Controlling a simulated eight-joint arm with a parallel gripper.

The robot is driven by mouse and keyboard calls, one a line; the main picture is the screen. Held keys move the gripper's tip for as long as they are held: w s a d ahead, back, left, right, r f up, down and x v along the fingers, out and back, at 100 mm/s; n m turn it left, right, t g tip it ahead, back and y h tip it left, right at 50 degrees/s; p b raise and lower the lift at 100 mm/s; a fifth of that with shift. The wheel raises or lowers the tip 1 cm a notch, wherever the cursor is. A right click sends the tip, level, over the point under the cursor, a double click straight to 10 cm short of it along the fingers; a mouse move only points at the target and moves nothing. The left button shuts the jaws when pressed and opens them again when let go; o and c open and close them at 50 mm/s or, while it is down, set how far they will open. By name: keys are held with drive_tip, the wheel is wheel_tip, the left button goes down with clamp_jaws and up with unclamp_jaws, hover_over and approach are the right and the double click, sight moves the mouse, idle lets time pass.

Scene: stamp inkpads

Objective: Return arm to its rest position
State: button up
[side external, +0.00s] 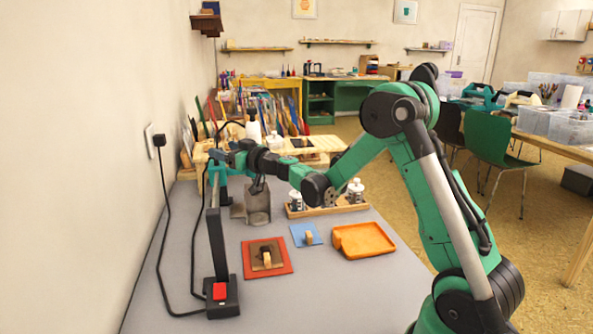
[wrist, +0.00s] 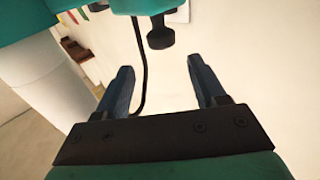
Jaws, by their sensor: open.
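My gripper (side external: 219,154) is raised above the far left of the grey table (side external: 320,300), close to the wall and the top of a black upright post (side external: 216,245). In the wrist view my gripper (wrist: 163,78) has its two dark blue fingers spread with nothing between them. A teal part with a black knob (wrist: 160,35) shows just beyond the fingers; I cannot tell whether it touches them. My arm is bent and reaches across the table from the right.
A red pad (side external: 284,262) and a blue pad (side external: 297,230) each bear a wooden-handled stamp. An orange tray (side external: 365,240) lies right of them. Behind stand a bottle rack (side external: 330,210) and a grey metal holder (side external: 257,205). A black cord (side external: 166,230) runs down the wall.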

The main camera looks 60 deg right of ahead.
drive_tip(key=s+a+r+m+g+h, duration=0.3)
drive_tip(key=s+r+m+h, duration=0.15)
drive_tip(key=s+r, duration=0.2)
drive_tip(key=s+a+f+n+g+y, duration=0.2)
drive_tip(key=s+a+f+g, duration=0.2)
drive_tip(key=s, duration=0.4)
drive_tip(key=s+a+f+n+g+y, duration=0.3)
drive_tip(key=s+a+f+g, duration=0.1)
drive_tip(key=s+a+f, duration=0.3)
drive_tip(key=shift+s+a+f, duration=0.3)
drive_tip(key=shift+s+a, duration=0.25)
drive_tip(key=shift+s, duration=0.45)
